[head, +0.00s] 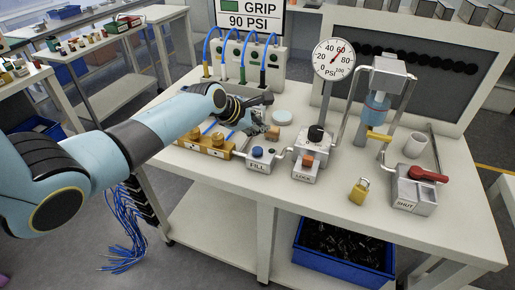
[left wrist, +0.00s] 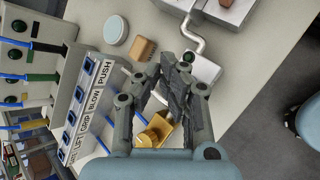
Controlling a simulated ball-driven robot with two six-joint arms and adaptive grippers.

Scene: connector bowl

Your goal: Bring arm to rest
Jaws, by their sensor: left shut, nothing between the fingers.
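My left arm reaches in from the left in the head view, and its dark left gripper (head: 262,112) is above the white workbench (head: 330,190). The left wrist view shows the gripper (left wrist: 177,68) with its fingers drawn together and nothing between them. It is over a brass block (left wrist: 160,128) with a round knob, partly hidden by the fingers. The head view shows brass blocks (head: 207,143) just below and left of the gripper. My right gripper is in neither view.
A port panel with coloured hoses (head: 243,72) stands behind the gripper. A blue bin (head: 340,265) sits below the bench.

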